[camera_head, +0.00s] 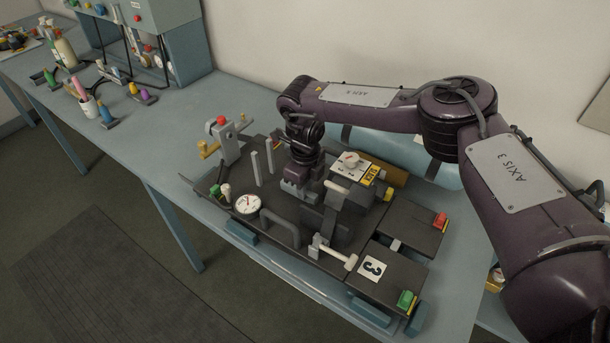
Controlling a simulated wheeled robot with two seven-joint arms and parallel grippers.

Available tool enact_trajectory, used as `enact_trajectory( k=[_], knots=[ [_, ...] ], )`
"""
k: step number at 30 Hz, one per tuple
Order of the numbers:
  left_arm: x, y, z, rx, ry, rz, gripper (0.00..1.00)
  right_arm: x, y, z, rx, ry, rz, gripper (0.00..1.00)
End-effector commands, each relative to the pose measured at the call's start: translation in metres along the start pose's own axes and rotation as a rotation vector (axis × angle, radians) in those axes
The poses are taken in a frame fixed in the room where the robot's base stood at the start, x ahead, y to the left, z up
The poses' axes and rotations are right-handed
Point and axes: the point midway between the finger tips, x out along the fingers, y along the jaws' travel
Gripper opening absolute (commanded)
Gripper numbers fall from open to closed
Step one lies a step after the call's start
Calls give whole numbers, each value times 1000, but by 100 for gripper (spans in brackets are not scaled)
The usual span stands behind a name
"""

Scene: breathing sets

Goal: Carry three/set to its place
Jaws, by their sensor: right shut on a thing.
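Set three shows as a dark plate assembly on the blue bench, with a white label "3" (373,266) near its front right corner. It carries a round white gauge (246,204), a dark loop handle (281,230) and dark blocks (325,230) in the middle. I cannot tell which of these parts are separate pieces. My right gripper (298,188) points down over the middle of the assembly, behind the loop handle, and is shut on a dark part of it. The fingertips and the gripped part are mostly hidden. My left gripper is out of view.

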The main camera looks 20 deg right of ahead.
Motion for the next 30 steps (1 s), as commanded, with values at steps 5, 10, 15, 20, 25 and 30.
enact_trajectory(
  k=[5, 10, 15, 20, 25, 30],
  knots=[
    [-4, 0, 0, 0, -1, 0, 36, 4, -1, 3, 0, -8, -2, 0],
    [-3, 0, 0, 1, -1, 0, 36, 7, 0, 0, -1, -2, -1, 26],
    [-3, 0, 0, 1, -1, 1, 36, 7, 0, 0, -1, -1, -1, 40],
    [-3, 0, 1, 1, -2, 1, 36, 7, 0, 0, -1, -1, -1, 40],
    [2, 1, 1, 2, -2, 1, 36, 7, -1, 1, -1, -4, -2, 40],
    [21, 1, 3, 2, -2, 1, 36, -18, -2, 3, -1, -6, -4, 40]
  ],
)
